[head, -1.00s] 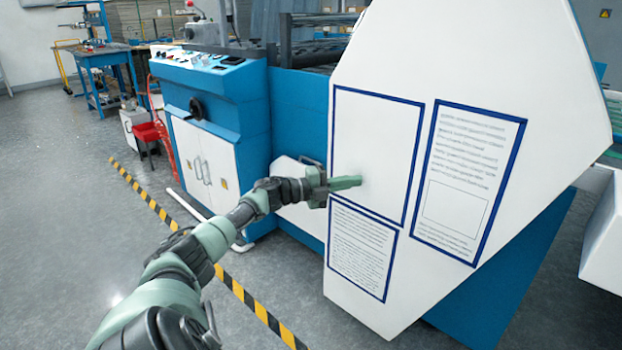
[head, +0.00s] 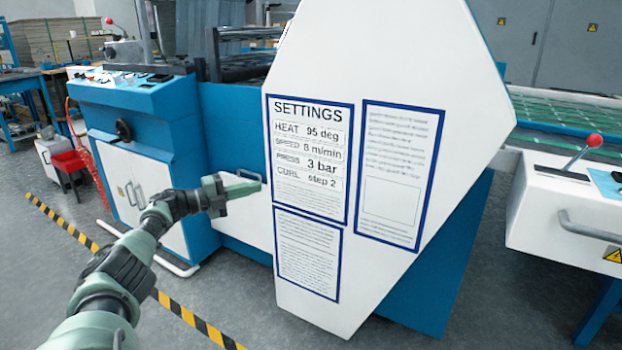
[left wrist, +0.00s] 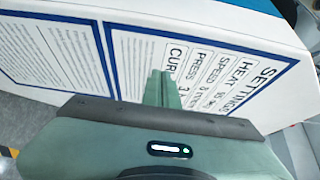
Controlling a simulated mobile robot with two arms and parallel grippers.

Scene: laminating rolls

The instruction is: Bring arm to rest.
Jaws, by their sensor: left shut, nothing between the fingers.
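My left gripper (head: 245,188) is shut and empty at the end of my outstretched left arm. In the head view it is just left of the settings sheet (head: 309,158) on the white machine panel (head: 385,70). The sheet reads HEAT 95 deg, SPEED 8 m/min, PRESS 3 bar, CURL step 2. In the left wrist view the shut fingers (left wrist: 160,90) overlap the settings sheet (left wrist: 225,80); I cannot tell whether they touch it. My right gripper is not in view.
A blue and white machine with a control console (head: 135,88) stands behind my arm. Two more text sheets (head: 308,252) (head: 400,175) are on the panel. A white unit with a red-knobbed lever (head: 580,150) is at right. Yellow-black floor tape (head: 195,318) crosses open grey floor.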

